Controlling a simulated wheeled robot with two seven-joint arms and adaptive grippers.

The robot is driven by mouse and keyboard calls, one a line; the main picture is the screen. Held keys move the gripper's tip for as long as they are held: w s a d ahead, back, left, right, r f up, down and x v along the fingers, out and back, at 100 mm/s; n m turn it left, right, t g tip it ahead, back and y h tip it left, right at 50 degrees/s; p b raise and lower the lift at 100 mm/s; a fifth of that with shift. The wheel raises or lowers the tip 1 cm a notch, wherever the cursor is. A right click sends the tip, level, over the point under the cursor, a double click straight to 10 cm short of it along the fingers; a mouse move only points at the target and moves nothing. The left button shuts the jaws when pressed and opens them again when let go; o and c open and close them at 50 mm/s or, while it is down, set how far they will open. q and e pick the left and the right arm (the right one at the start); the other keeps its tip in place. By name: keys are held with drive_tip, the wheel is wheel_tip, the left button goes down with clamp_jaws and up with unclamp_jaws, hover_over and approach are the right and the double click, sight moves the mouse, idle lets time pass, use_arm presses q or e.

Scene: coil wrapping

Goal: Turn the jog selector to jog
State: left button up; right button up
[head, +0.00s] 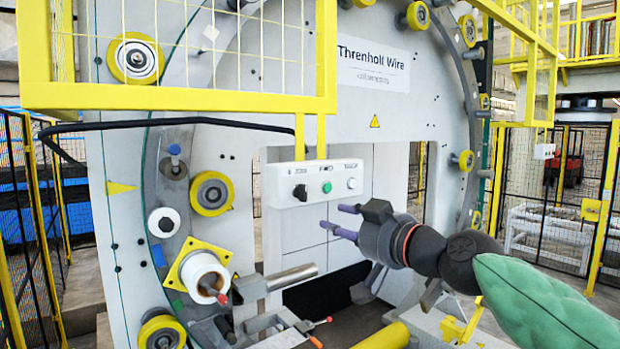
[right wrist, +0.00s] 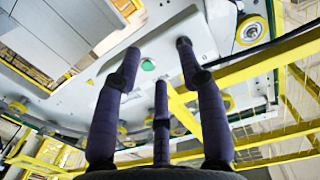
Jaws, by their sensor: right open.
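The jog selector (head: 300,192) is a black knob at the left end of a light grey control box (head: 313,205) in the head view. Its label is too small to read surely, and I cannot tell its exact setting. A green button (head: 327,187) and a pale round control (head: 351,183) sit to its right. My right gripper (head: 337,217) is open and empty, below and right of the knob, its purple fingers pointing left toward the box. In the right wrist view the green button (right wrist: 148,65) shows between the spread fingers; a fingertip may hide the knob. My left gripper is not in view.
A white spool (head: 205,274) and a metal bar (head: 292,277) stick out below left. The space directly in front of the box is clear.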

approach(302, 192)
drive_tip(key=d, duration=0.2)
drive_tip(key=p+x, duration=0.4)
drive_tip(key=x, duration=0.6)
drive_tip(key=shift+s+a+n+y, duration=0.15)
drive_tip(key=shift+a+n+y, duration=0.15)
drive_tip(key=shift+a, duration=0.05)
clamp_jaws()
